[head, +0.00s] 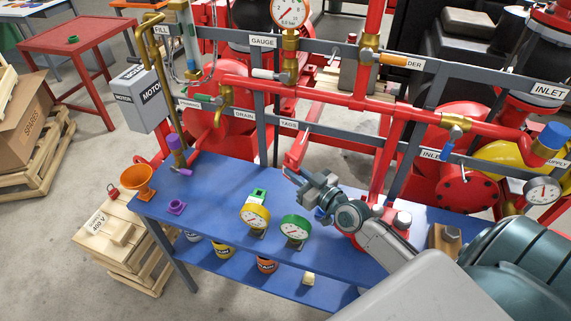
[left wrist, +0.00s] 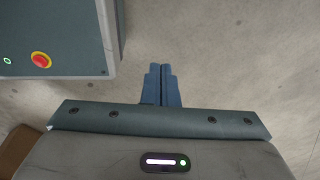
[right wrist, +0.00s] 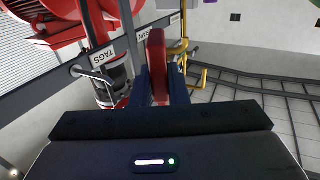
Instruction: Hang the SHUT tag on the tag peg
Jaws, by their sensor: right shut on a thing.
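My right gripper (head: 304,184) is in front of the rail over the blue bench. In the right wrist view its fingers (right wrist: 160,88) are shut on a narrow red piece (right wrist: 156,65), which looks like the SHUT tag seen edge-on; no writing is readable. The TAGS label (head: 289,123) is on the grey rail beyond the gripper and shows in the right wrist view (right wrist: 102,53). A pale bent rod (right wrist: 88,72) lies near that label; I cannot tell if it is the tag peg. My left gripper (left wrist: 162,86) is shut and empty above bare floor.
The blue bench (head: 215,240) holds a yellow gauge (head: 255,216), a green gauge (head: 295,228), an orange funnel (head: 138,181) and a purple part (head: 177,207). Red pipes (head: 300,93) and grey rails crowd the area behind the gripper.

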